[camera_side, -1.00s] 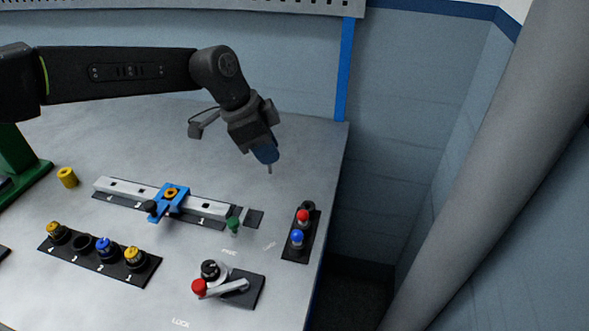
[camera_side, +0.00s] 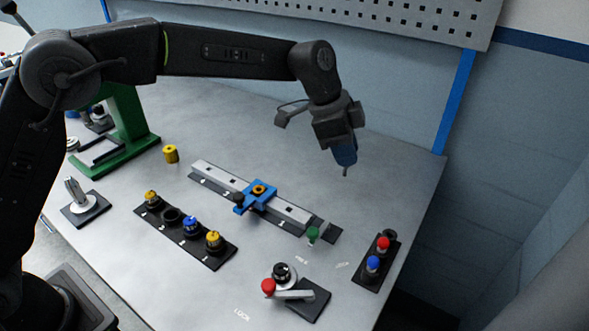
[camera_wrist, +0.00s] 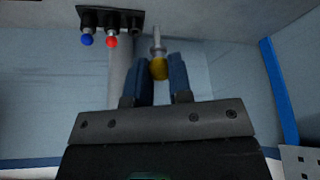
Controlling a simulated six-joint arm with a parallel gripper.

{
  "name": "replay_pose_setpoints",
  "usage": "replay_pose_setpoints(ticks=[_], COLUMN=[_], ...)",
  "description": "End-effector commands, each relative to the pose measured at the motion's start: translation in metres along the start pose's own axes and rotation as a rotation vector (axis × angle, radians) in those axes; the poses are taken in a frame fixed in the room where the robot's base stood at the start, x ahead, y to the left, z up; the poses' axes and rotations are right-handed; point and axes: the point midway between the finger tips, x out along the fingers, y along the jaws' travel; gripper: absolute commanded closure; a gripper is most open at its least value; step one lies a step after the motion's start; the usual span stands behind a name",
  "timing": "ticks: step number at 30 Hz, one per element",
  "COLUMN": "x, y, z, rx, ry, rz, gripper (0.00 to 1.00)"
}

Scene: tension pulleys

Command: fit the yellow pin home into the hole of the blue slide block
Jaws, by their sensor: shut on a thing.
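My gripper (camera_side: 345,155) is shut on the yellow pin, fingers pointing down, raised above the table to the right of the rail. In the wrist view the pin's yellow head (camera_wrist: 158,69) sits between the two blue fingers, and its grey metal shaft sticks out beyond them. In the side view only the pin's thin shaft (camera_side: 345,172) shows below the fingers. The blue slide block (camera_side: 249,200) straddles the rail, left of and below my gripper. The pin is well apart from the block.
The pale rail (camera_side: 213,174) has a green knob (camera_side: 312,234) near its right end. A rack (camera_side: 222,257) holds yellow and blue pins. A red-handled lever (camera_side: 290,292) and a button box (camera_side: 368,277) stand nearer. A yellow cylinder (camera_side: 170,154) stands behind.

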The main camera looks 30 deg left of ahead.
Motion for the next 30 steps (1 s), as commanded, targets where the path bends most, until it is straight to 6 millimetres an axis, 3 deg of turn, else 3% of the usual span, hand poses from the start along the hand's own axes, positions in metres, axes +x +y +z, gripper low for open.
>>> replay_pose_setpoints(ticks=[5,12,16,23,30], x=[-0.018,-0.055,-0.068,-0.072,-0.057], y=[-0.01,-0.016,-0.012,-0.007,-0.007], z=[0.03,0.11,0.142,0.164,0.171], rx=[-0.007,-0.008,-0.007,-0.003,-0.003], ry=[-0.002,-0.002,0.0,0.003,0.002], rz=[-0.003,-0.002,-0.002,-0.001,0.001], gripper=[1.0,1.0,1.0,1.0,1.0])
